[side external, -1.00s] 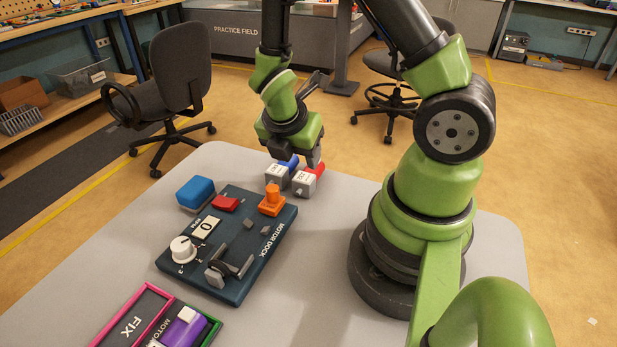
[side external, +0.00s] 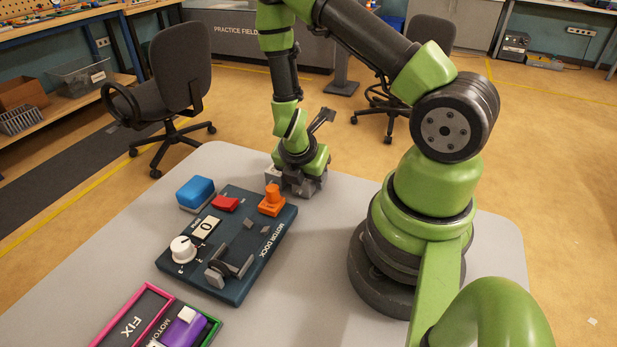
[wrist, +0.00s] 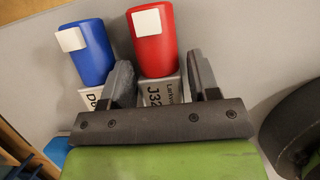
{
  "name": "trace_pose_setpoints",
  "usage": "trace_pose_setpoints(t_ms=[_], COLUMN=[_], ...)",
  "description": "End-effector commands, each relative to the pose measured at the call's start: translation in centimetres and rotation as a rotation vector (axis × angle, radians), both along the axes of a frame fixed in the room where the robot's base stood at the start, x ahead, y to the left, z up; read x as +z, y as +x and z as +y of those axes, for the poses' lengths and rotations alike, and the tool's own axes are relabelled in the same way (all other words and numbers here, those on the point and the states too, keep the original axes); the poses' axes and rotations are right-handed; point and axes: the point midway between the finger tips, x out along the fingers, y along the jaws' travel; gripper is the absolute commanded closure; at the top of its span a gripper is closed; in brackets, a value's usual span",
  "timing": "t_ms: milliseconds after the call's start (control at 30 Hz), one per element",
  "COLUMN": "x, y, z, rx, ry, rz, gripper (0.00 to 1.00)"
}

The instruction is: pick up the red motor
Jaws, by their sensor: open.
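The red motor (wrist: 153,45) lies on the table in the wrist view, with a white square on its red body and a grey labelled end toward my gripper. My gripper (wrist: 160,85) is open, with one finger on each side of the motor's grey end; I cannot tell whether they touch it. The blue motor (wrist: 91,55) lies just left of it, and the left finger sits between the two. In the side view my gripper (side external: 298,185) is low at the table's far edge and hides most of both motors.
The motor dock (side external: 262,248), with its orange knob (side external: 272,200), stands just in front of my gripper. A blue block (side external: 195,190) lies beyond the dock's left corner. A purple motor (side external: 183,330) lies in a bin at the front. The table (side external: 330,260) right of the dock is clear.

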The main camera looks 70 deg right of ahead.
Motion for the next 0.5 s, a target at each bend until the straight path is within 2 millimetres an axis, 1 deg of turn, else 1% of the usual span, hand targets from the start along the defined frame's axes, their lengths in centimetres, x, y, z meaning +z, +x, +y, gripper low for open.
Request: trace_pose_setpoints(t_ms=[100,267,300,333,367,400,467,500], x=[-0.39,-0.37,-0.36,-0.36,-0.35,-0.35,-0.35,-0.34], y=[0.00,0.01,0.01,0.01,0.01,0.01,0.00,0.01], z=[-0.16,-0.15,-0.15,-0.15,-0.15,-0.15,-0.15,-0.15], rx=[-0.001,-0.001,-0.001,-0.001,-0.001,-0.001,-0.001,-0.001], ry=[0.000,0.000,0.000,0.000,0.000,0.000,0.000,0.000], rz=[0.000,-0.001,-0.001,-0.001,-0.001,-0.001,0.000,-0.001], gripper=[0.45,0.45,0.49,0.56,0.63,0.72,0.86,0.88])
